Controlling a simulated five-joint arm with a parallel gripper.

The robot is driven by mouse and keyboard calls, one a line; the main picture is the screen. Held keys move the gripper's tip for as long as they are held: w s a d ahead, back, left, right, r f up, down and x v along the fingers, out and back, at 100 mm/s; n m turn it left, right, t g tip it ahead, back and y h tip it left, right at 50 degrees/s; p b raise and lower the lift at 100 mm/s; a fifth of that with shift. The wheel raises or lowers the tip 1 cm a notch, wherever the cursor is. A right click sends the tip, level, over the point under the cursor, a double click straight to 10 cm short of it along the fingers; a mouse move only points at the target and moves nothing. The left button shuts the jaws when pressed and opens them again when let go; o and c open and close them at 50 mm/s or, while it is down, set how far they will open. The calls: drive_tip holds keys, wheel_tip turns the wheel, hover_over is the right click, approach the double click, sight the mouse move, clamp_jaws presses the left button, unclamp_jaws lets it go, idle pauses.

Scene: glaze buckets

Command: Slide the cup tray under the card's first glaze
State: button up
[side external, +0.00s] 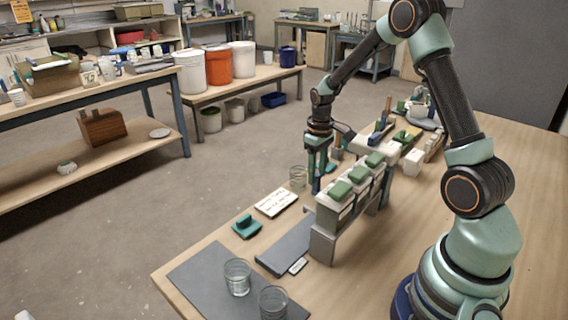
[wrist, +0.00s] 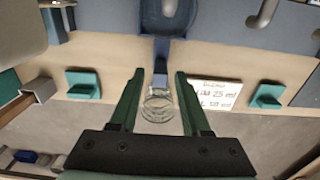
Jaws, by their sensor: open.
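In the wrist view a blue tray (wrist: 187,27) carries a clear cup (wrist: 168,12) near the top edge, and its narrow blue handle (wrist: 160,62) points down the picture. My gripper (wrist: 159,72) is open, with one green finger on each side of the handle's line; I cannot tell whether they touch it. Another clear glass (wrist: 158,104) shows between the fingers. The white card (wrist: 215,93) reads "BLEND", with lines ending in 25 ml and 50 ml; the glaze names are unclear. In the side view my gripper (side external: 318,172) is low behind the stand (side external: 323,217) with green-topped containers (side external: 341,190).
Green blocks (side external: 246,226) sit near the card (side external: 276,203). A dark slab (side external: 287,246) lies beside the stand. A grey mat (side external: 205,283) holds two clear glasses (side external: 237,278) at the front corner. More tools and white blocks (side external: 413,161) stand beyond the stand. The right tabletop is clear.

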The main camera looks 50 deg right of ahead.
drive_tip(key=shift+r, duration=3.45)
drive_tip(key=shift+a+r, duration=0.1)
drive_tip(key=shift+r, duration=0.05)
drive_tip(key=s+a+r+t, duration=0.2)
drive_tip(key=s+a+r, duration=0.4)
drive_tip(key=a, duration=0.2)
drive_tip(key=s+a+r+t, duration=0.3)
drive_tip(key=s+a+r, duration=0.2)
drive_tip(key=a, duration=0.3)
drive_tip(key=shift+s+r+t, duration=0.3)
drive_tip(key=shift+s+r, duration=0.1)
drive_tip(key=shift+r, duration=0.35)
